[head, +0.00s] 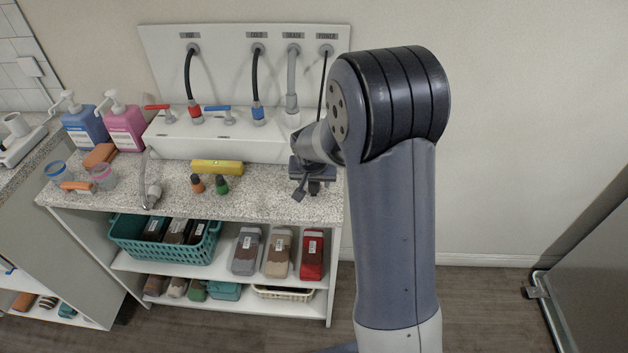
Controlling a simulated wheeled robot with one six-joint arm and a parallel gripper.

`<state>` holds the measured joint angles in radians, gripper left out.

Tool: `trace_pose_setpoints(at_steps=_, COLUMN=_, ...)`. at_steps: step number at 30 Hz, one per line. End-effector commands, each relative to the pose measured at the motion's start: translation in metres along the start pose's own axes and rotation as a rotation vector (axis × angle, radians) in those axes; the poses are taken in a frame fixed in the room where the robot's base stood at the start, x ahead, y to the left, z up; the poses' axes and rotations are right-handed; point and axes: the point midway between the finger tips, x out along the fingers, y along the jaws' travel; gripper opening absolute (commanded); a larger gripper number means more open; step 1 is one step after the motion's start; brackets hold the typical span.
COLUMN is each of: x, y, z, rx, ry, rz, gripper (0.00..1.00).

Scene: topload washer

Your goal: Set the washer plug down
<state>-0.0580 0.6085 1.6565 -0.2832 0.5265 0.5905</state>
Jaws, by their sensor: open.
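My gripper (313,186) is low over the right end of the speckled counter (262,200), pointing down, and its jaws are open. A small dark piece (299,191) shows at the left of the jaws, tilted; it may be the washer plug, but I cannot tell it surely from a finger. Whether it touches the counter is unclear. A black power cord (323,80) hangs from the socket marked POWER (326,50) and passes behind my arm, which hides its lower end.
A yellow level (217,167) and orange and green small bottles (209,184) stand left of my gripper. Behind is a white box (215,135) with red and blue taps and hoses. Blue and pink pump bottles (125,125) stand at left. Shelves below hold a teal basket (165,250).

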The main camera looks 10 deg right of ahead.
Motion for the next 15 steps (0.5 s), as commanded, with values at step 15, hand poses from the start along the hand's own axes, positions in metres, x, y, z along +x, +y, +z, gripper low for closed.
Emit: trace_pose_setpoints(at_steps=15, x=-0.085, y=0.0, z=-0.001, rx=0.001, ry=0.004, rz=-0.002, gripper=0.48)
